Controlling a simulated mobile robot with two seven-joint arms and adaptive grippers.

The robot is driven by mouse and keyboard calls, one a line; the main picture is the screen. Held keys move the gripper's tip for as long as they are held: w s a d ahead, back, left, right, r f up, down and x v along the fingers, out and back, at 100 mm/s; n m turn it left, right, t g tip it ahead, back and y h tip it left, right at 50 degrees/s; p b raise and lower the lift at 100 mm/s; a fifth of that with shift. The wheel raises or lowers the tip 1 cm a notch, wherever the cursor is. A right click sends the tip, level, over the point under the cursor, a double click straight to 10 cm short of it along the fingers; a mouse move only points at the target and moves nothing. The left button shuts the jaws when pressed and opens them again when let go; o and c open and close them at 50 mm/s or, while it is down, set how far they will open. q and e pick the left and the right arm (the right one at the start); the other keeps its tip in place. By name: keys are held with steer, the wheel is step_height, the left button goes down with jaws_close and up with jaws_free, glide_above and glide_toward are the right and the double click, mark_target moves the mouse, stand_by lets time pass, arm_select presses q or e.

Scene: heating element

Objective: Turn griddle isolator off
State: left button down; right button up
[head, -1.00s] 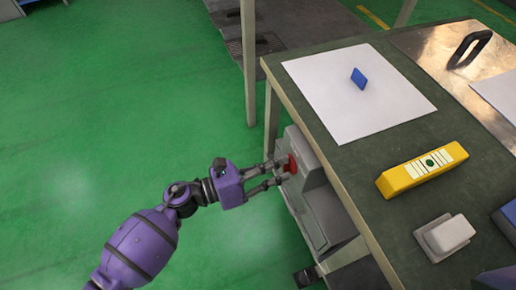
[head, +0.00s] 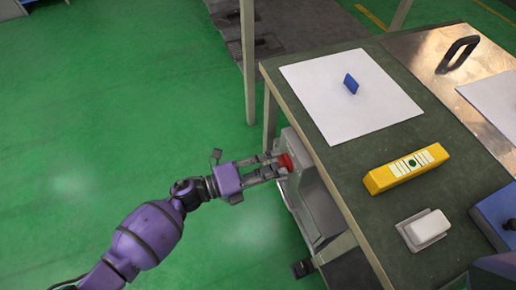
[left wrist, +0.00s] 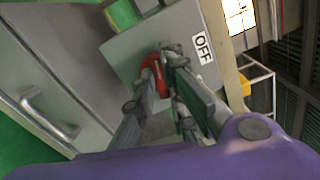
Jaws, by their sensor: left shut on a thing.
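The griddle isolator is a grey box (head: 305,178) on the side of the workbench, with a red rotary handle (head: 287,162) on its face. In the left wrist view the red handle (left wrist: 154,72) sits between my fingers, and an OFF label (left wrist: 203,48) shows on the grey face to its right. My left gripper (head: 281,164) has its fingers shut on the red handle. It also shows in the left wrist view (left wrist: 160,75). The fingers hide part of the handle. My right gripper is not in view.
The workbench top (head: 360,185) holds a white sheet (head: 375,110) with a blue piece (head: 351,84), a yellow device (head: 405,170) and a white block (head: 427,227). A cabinet handle (left wrist: 48,115) is left of the isolator. The green floor left of the bench is clear.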

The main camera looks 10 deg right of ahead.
arm_select(q)
steer(key=shift+n+p, duration=0.4)
steer(key=shift+n, duration=1)
steer(key=c, duration=1.8)
jaws_free()
steer(key=s+a, duration=0.2)
steer(key=a, duration=0.9)
steer(key=shift+s+a, duration=0.15)
steer(key=shift+a, duration=0.25)
